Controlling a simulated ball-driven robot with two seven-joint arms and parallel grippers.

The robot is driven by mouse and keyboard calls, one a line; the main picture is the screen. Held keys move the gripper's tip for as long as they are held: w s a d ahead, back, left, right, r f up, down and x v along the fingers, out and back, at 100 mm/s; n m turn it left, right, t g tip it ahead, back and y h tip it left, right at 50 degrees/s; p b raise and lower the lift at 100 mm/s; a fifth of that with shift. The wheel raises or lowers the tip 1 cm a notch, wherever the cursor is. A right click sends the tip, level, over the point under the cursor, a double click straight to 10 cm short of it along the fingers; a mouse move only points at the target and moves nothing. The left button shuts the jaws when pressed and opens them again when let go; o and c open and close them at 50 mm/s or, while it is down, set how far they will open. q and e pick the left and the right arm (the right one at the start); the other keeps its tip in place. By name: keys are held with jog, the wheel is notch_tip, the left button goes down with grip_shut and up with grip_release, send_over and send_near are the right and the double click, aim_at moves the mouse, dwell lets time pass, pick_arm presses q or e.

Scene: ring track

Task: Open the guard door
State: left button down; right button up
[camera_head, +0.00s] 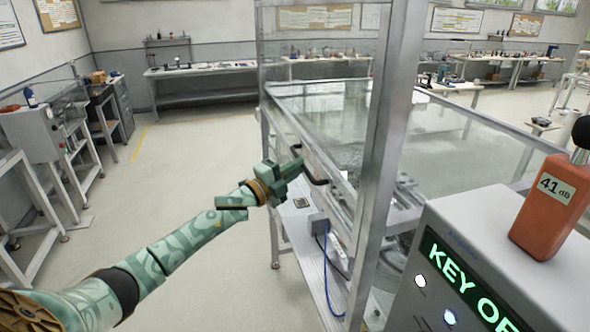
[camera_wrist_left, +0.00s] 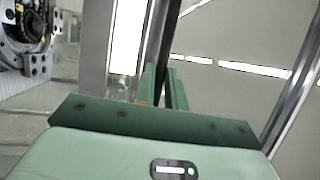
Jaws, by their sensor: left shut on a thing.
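The guard door (camera_head: 284,124) is a clear panel in a grey metal frame on the left side of the machine enclosure. A dark bar handle (camera_head: 316,180) sits on it. My left gripper (camera_head: 296,158) reaches in from the left and is shut on the handle's upper part. In the left wrist view its green fingers (camera_wrist_left: 164,88) close around a dark upright bar, the handle (camera_wrist_left: 160,45). The fingers hide the gripped part of the handle. I cannot tell whether the door stands ajar. My right gripper is not in view.
A grey control box (camera_head: 470,250) with a lit green display stands at front right, with an orange sound meter (camera_head: 542,207) on top. A thick metal post (camera_head: 385,150) rises right of the handle. A blue cable (camera_head: 328,280) hangs below. The floor (camera_head: 190,190) at left is clear.

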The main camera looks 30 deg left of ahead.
pick_arm(q)
jog(key=c, duration=1.5)
grip_release()
jog(key=shift+o, duration=0.2)
jog(key=b+v, duration=0.2)
jog(key=v, duration=1.4)
jog(key=shift+s, duration=0.2)
